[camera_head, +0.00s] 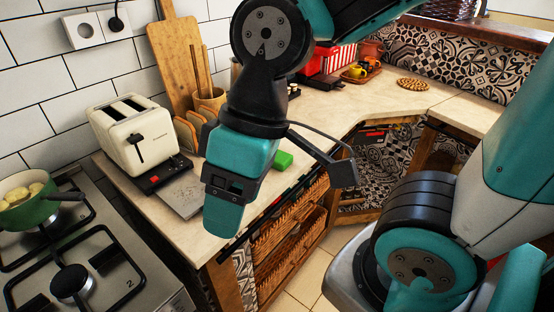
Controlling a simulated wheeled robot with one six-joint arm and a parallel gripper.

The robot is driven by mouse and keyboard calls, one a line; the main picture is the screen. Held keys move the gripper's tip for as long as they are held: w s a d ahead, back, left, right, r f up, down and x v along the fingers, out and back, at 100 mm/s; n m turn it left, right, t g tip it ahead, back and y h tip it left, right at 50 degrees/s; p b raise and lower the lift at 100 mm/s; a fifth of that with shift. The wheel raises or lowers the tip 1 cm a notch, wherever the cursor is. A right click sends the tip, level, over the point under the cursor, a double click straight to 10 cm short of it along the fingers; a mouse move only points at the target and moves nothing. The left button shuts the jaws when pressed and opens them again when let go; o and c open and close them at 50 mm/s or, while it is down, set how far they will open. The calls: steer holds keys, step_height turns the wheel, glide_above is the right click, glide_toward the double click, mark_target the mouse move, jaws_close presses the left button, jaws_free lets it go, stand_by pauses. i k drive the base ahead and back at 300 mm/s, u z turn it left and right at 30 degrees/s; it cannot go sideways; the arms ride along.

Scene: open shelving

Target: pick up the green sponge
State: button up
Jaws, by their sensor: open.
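The green sponge (283,160) is a small bright green block on the beige countertop, just right of my gripper in the picture. Part of its left side is hidden behind my gripper. My gripper (285,200) hangs in front of the counter edge with its jaws spread wide. One teal-and-black finger points down at the left and a dark finger reaches out at the right. Whether the gripper is above or in front of the sponge is hard to tell from this one view.
A cream toaster (135,135) and wooden cutting board (176,60) stand at the back left. A stove (110,265) holds a green pot (28,210) at far left. A red striped box (328,62) stands farther back. The counter (380,105) right of the sponge is mostly clear.

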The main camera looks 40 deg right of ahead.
mark_target(283, 160)
steer(key=k, duration=0.5)
steer(key=z, duration=1.85)
steer(key=i, duration=1.5)
steer(key=u, duration=2.2)
